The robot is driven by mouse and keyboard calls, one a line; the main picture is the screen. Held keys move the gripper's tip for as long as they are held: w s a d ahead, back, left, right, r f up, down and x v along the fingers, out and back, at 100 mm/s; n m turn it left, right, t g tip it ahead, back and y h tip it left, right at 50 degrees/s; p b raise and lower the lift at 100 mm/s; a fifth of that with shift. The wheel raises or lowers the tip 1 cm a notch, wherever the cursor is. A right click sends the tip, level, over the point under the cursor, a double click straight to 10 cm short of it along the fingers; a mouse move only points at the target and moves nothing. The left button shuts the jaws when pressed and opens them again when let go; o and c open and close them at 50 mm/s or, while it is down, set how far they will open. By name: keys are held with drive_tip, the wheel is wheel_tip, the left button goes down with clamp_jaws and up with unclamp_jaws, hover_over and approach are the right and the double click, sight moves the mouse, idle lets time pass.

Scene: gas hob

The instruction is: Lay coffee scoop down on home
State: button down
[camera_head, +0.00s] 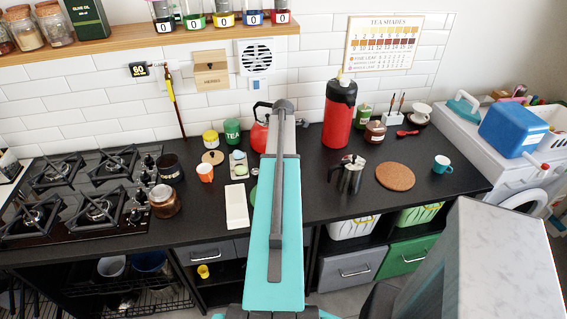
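A small red scoop (407,132), probably the coffee scoop, lies on the black counter at the back right, just right of a brown lidded jar (375,132). No place marked as home can be made out. My arm (278,215), turquoise and grey, reaches up the middle of the view over the counter. My gripper does not show; the arm may hide it. The arm also covers part of a red kettle (258,137) and a green round thing behind it.
A red flask (339,113), moka pot (350,175), cork mat (395,176) and teal mug (442,164) stand right of my arm. A white tray (236,206), orange cup (205,172) and gas hob (75,190) are left. Free counter lies between moka pot and flask.

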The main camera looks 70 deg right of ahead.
drive_tip(key=shift+f, duration=0.1)
idle(0.3)
drive_tip(key=c, duration=1.7)
unclamp_jaws()
drive_tip(key=shift+r+b, duration=1.55)
drive_tip(key=shift+r, duration=5.35)
